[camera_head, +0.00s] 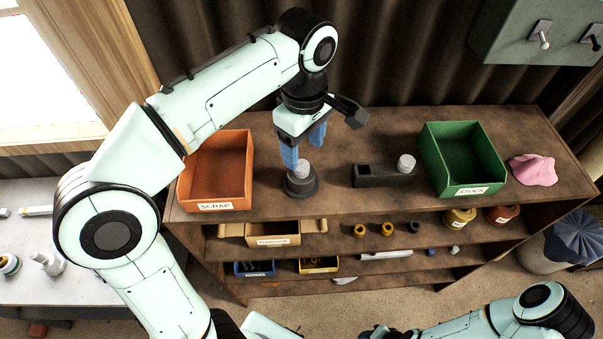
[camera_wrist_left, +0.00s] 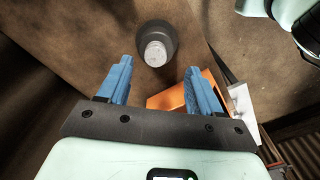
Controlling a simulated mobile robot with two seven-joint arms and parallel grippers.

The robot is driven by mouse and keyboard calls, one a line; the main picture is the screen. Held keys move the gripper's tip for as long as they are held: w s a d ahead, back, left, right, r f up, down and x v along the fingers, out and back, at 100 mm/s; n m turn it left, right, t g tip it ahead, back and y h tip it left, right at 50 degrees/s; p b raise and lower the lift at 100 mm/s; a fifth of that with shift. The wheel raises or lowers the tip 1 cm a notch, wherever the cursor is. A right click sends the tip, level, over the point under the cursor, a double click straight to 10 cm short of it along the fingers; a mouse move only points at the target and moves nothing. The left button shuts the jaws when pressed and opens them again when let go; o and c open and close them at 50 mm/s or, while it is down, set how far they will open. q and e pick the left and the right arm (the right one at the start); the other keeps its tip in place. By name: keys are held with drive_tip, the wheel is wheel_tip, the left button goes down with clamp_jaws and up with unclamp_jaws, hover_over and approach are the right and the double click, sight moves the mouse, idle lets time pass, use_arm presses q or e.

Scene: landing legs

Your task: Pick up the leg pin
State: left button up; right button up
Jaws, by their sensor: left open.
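A pale grey pin (camera_head: 302,168) stands upright in a dark round holder (camera_head: 300,187) on the shelf top; I take it to be the leg pin. In the left wrist view its pale round end (camera_wrist_left: 155,53) shows inside the dark holder (camera_wrist_left: 157,36). My left gripper (camera_head: 304,150) has its blue fingers apart just above the pin. In the left wrist view the left gripper (camera_wrist_left: 158,70) is open and empty, with the pin beyond the gap between the fingertips. My right arm shows at the bottom right; its gripper end is too cut off to judge.
An orange SCRAP bin (camera_head: 216,205) stands left of the holder. A black block (camera_head: 384,178) with a pale cylinder (camera_head: 406,162) is to the right, then a green STOCK bin (camera_head: 452,185) and a pink cloth (camera_head: 532,169). Lower shelves hold small trays and parts.

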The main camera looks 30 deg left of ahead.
sight(302, 165)
use_arm(q)
drive_tip(key=shift+w+a+f, duration=0.1)
drive_tip(key=shift+w+f, duration=0.05)
drive_tip(key=shift+f, duration=0.4)
drive_tip(key=shift+w+f, duration=0.1)
drive_tip(key=shift+f, duration=0.45)
drive_tip(key=f, duration=0.3)
drive_tip(key=f+b, duration=0.1)
drive_tip(key=shift+a+f, duration=0.25)
drive_tip(key=shift+a, duration=0.1)
drive_tip(key=shift+w, duration=0.1)
clamp_jaws()
